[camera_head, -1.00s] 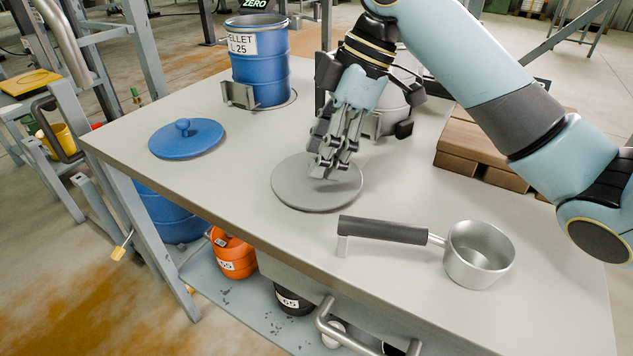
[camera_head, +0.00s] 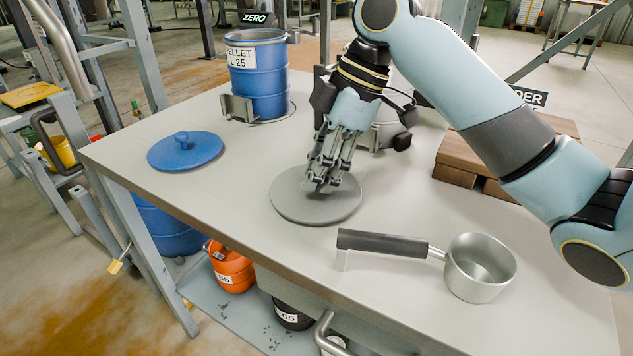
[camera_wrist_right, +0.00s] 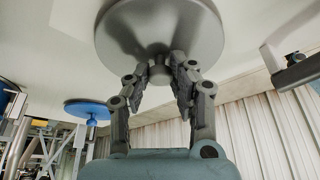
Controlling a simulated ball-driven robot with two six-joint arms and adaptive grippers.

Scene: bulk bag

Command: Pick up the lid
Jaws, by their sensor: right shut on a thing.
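A round grey lid (camera_head: 292,203) lies on the workbench in the head view, below my right gripper. My right gripper (camera_head: 322,186) points down at the lid's middle, shut on its knob, which the fingers mostly hide. In the right wrist view the lid (camera_wrist_right: 190,22) fills the top middle, and the fingers of my right gripper (camera_wrist_right: 160,68) meet at its centre. A blue lid (camera_head: 200,152) with a knob lies apart at the left of the bench; it also shows in the right wrist view (camera_wrist_right: 88,109). My left gripper is not in view.
A blue pellet drum (camera_head: 262,88) stands at the back of the bench (camera_head: 235,205). A metal pan (camera_head: 478,285) with a dark handle lies at front right. A brown wooden stack (camera_head: 470,160) is at back right. The bench between the two lids is clear.

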